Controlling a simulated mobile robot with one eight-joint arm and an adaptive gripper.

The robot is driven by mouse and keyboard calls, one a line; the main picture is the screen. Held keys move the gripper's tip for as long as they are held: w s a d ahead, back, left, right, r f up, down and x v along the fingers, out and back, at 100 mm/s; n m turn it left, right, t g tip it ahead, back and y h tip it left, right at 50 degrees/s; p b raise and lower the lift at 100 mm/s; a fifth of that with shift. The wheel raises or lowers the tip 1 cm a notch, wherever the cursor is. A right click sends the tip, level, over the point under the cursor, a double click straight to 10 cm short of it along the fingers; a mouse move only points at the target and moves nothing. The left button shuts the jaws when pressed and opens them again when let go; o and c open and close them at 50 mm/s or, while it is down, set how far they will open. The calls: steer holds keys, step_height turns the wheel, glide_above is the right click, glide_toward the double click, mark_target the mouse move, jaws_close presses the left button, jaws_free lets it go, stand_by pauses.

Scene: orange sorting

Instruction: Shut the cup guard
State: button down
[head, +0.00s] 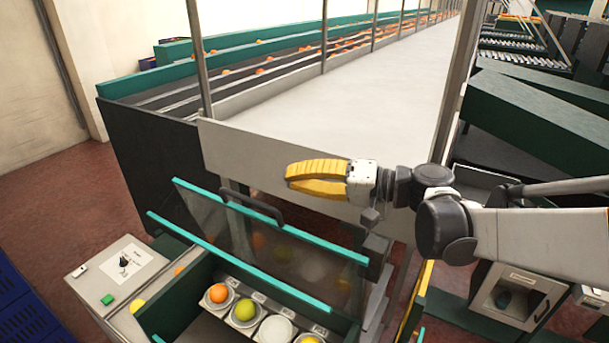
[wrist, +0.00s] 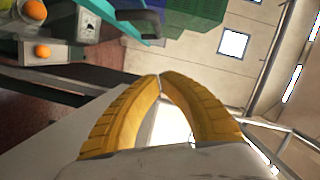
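The cup guard (head: 320,243) is a clear panel with a teal top edge and a dark handle (head: 252,210). In the head view it stands raised behind a row of cups, leaving them uncovered from above. The cups hold an orange (head: 218,293), a yellow-green fruit (head: 244,306) and a yellow fruit (head: 309,340); one white cup (head: 277,329) looks empty. My gripper (head: 288,173) has yellow fingers and is above and to the right of the handle, apart from it. In the wrist view its fingertips (wrist: 160,75) meet with nothing between them.
A control box (head: 115,275) with a green button stands left of the cups. A pale panel (head: 280,165) and long conveyor lie behind the guard. Blue crates (head: 25,310) are at the lower left. A small open-fronted box (head: 508,295) is at right.

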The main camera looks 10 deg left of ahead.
steer(key=s+a+f+p, duration=0.1)
steer(key=s+a+f, duration=0.1)
steer(key=a, duration=0.3)
steer(key=shift+s+a, duration=0.3)
steer(key=shift+s, duration=0.25)
steer(key=shift+s, duration=0.15)
